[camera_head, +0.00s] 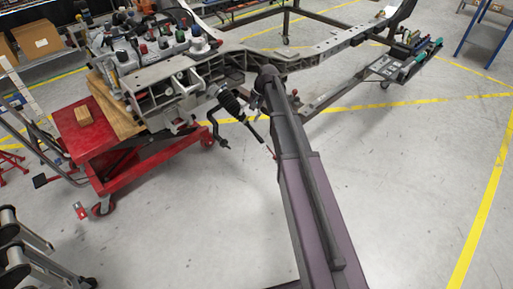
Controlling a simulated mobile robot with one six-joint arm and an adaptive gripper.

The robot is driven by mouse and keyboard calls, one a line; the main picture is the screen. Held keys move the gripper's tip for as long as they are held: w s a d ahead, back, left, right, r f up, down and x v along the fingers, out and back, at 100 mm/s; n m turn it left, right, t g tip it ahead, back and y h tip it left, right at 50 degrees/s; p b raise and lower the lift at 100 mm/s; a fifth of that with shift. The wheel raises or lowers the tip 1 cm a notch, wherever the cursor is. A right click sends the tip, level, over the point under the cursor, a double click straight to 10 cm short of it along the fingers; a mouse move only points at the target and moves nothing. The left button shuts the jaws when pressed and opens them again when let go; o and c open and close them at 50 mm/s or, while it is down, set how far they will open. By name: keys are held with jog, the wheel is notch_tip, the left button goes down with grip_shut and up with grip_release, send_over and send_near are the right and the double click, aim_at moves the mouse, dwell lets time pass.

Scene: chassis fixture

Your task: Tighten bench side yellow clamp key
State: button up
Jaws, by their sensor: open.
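The metal chassis (300,62) runs from the engine end at the left to the back right. I cannot make out a yellow clamp key on it; it is hidden or too small to tell. My dark arm rises from the bottom right to the chassis middle and covers part of the frame there. A black ribbed part (230,101) with a thin rod hangs from the chassis just left of my arm.
A red lift cart (88,137) with wooden boards (116,106) and a small wood block (85,116) stands under the engine end. Green-handled tools (421,57) lie at the right end. A blue stand (487,28) is at top right. The floor (425,185) right of my arm is clear.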

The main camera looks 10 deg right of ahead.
jog(key=n+h+p, duration=0.1)
jog(key=n, duration=0.3)
jog(key=shift+a+h, duration=0.15)
jog(key=shift+h, duration=0.25)
jog(key=n+h, duration=0.1)
jog(key=n, duration=0.3)
jog(key=shift+a+n+h+p, duration=0.1)
jog(key=shift+n+h+p, duration=0.2)
jog(key=shift+h, duration=0.1)
jog(key=shift+r+p, duration=0.35)
jog(key=shift+r, duration=0.05)
notch_tip(320, 180, up, 13)
jog(key=d+p, duration=0.1)
jog(key=p, duration=1.2)
jog(key=s+a+f+m+b, duration=0.1)
jog(key=s+f+m+b, duration=0.1)
jog(key=s+f+b, duration=1.2)
notch_tip(320, 180, down, 4)
jog(key=b, duration=0.4)
jog(key=shift+s+f+h, duration=0.15)
jog(key=shift+s+h, duration=0.2)
jog(key=shift+h, duration=0.05)
jog(key=s+m, duration=0.2)
jog(key=s, duration=1)
notch_tip(320, 180, up, 24)
jog(key=p, duration=2.3)
jog(key=shift+a+f, duration=0.2)
jog(key=shift+a, duration=0.1)
